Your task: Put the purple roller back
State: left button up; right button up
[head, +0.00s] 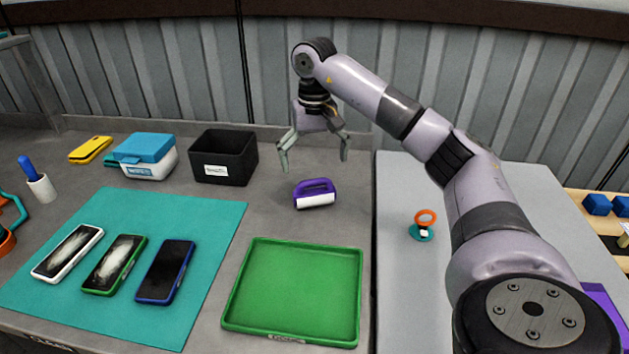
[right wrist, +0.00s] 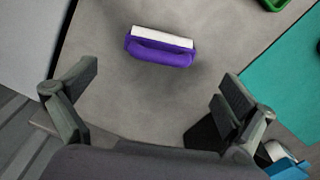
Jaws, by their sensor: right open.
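The purple roller (head: 315,193) lies on the grey table behind the green tray, its white roller side facing the front. It also shows in the right wrist view (right wrist: 160,50), beyond the fingers and near the top. My right gripper (head: 315,160) is open and empty, above the table and a little behind the roller, with its fingers pointing down. In the right wrist view its fingers (right wrist: 155,105) are wide apart, with bare table between them. My left gripper is not in view.
A green tray (head: 293,335) is at the front, beside a teal mat (head: 215,215) with three phones. A black bin (head: 223,158) and a white box with a blue lid (head: 148,155) stand behind. An orange-and-teal item (head: 424,224) is on the right surface.

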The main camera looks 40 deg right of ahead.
aim_at(314, 179)
jog(key=shift+r, duration=1.55)
